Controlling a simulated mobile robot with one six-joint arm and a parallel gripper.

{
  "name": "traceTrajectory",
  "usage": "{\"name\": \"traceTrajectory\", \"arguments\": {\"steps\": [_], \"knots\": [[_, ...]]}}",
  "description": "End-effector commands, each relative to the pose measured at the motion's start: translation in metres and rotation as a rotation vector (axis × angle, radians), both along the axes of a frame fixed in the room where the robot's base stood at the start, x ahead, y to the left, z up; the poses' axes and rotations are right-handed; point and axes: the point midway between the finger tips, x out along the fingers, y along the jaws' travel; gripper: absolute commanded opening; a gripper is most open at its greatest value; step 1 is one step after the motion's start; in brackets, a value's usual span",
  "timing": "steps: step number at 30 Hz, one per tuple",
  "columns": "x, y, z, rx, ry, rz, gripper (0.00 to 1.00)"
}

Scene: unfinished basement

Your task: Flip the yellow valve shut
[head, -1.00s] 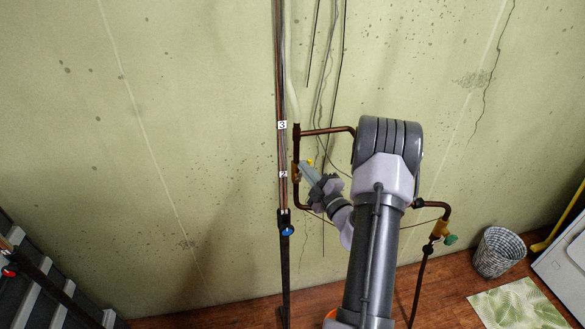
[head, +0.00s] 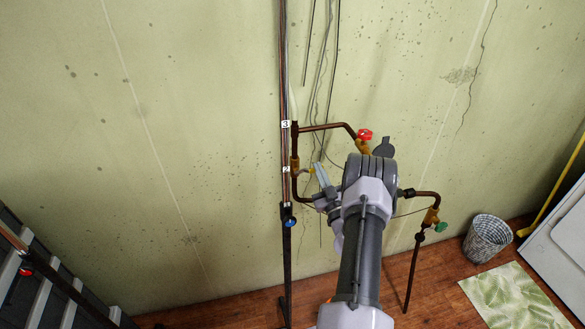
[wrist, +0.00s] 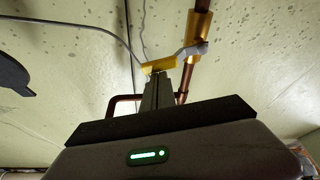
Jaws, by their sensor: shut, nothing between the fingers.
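The yellow valve handle (wrist: 158,64) shows in the wrist view as a short yellow lever on a grey stem beside the brass valve body (wrist: 201,26) on a copper pipe. In the head view the brass body (head: 294,165) sits on the vertical pipe, with the yellow handle (head: 312,170) small and partly hidden to its right. My gripper (head: 319,167) is shut and empty at the handle. In the wrist view the tips of my gripper (wrist: 158,75) lie right at the handle's near edge; I cannot tell whether they touch.
A red handwheel (head: 365,135) is on the upper pipe branch, a green one (head: 441,227) at the lower right, a blue one (head: 291,222) below left. Thin cables run down the wall nearby. A wicker basket (head: 487,240) stands on the floor at right.

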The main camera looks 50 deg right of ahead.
Motion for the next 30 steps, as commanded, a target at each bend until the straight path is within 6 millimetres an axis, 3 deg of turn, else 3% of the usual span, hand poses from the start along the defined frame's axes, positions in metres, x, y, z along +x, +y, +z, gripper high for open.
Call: {"name": "traceTrajectory", "arguments": {"steps": [12, 30], "knots": [[-0.003, -0.006, -0.016, 0.009, -0.004, 0.0, 0.0], [-0.003, -0.006, -0.021, 0.009, -0.001, 0.0, 0.0]]}}
